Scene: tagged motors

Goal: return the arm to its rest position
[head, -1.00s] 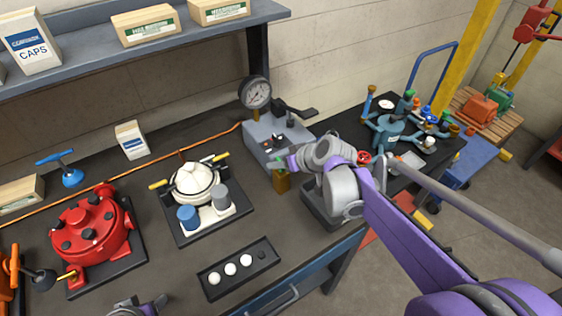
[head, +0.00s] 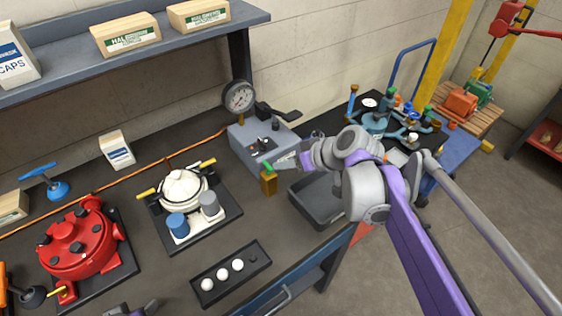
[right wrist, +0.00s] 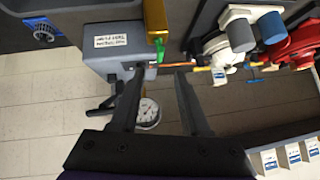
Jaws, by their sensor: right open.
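My right arm, grey and purple, reaches in from the right in the head view. Its gripper (head: 288,162) is open and empty, over the bench between the grey gauge box (head: 250,148) and the dark tray (head: 318,212). A brass block with a green top (head: 268,185) stands just left of and below the fingertips. In the right wrist view the open fingers (right wrist: 158,78) point toward the brass block (right wrist: 154,20), which looks apart from them. My left gripper (head: 132,309) shows only in part at the bottom edge, and its jaws are not clear.
A red motor (head: 78,243), a white motor with blue and grey caps (head: 183,188), and a black strip with white balls (head: 232,272) lie to the left. A shelf (head: 120,55) with boxes overhangs the back. A blue-green motor (head: 375,122) stands beyond my arm.

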